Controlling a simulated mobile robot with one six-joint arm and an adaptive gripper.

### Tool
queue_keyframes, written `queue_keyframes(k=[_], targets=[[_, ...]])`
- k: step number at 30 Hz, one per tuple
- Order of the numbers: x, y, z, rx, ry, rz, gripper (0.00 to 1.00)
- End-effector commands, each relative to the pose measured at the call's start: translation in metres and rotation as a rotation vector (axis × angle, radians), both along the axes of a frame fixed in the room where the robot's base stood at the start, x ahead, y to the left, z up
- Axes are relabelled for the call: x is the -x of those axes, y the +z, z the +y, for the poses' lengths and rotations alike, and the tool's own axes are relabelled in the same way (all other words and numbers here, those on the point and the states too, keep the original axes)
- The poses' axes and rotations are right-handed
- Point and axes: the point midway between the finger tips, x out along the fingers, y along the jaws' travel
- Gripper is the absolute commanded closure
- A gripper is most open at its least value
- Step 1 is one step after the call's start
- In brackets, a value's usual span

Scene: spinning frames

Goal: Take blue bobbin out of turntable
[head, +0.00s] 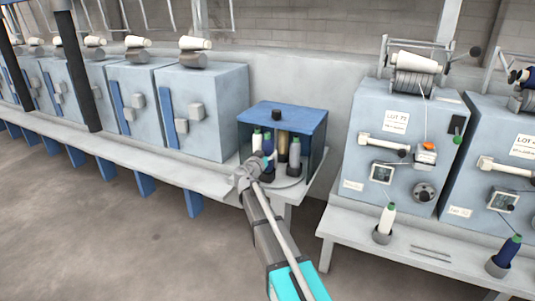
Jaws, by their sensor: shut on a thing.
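The turntable (293,181) is the round base under a blue-topped box (283,117) at the centre of the head view, and its front is open. Several bobbins stand inside: a white one (257,142), a gold-brown one (283,146) and a grey one with a green tip (294,154). The blue bobbin (268,144) is at the front, between the white and gold-brown ones. My gripper (267,158) reaches in from the front and is shut on the blue bobbin. The fingers are small here, and the wrist hides the bobbin's lower part.
A spinning frame (405,145) stands right of the box, with a white bobbin (386,219) and a blue bobbin (509,252) on the ledge (440,250) before it. Grey-blue cabinets (205,110) line the left. The floor (100,240) at front left is clear.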

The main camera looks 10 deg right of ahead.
Motion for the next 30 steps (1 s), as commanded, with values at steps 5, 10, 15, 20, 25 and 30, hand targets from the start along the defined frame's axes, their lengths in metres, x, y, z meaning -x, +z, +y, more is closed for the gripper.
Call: queue_keyframes(k=[5,10,15,20,25,30], targets=[[0.021,0.027,0.0,0.0,0.0,0.0,0.92],[0.037,0.047,0.001,0.0,0.0,0.0,0.92],[0.061,0.064,0.001,0.0,0.001,0.0,0.92],[0.094,0.077,0.002,0.0,0.001,0.0,0.92],[0.118,0.087,0.002,0.0,0.0,0.0,0.92],[0.131,0.093,0.003,0.0,-0.001,0.0,0.92]])
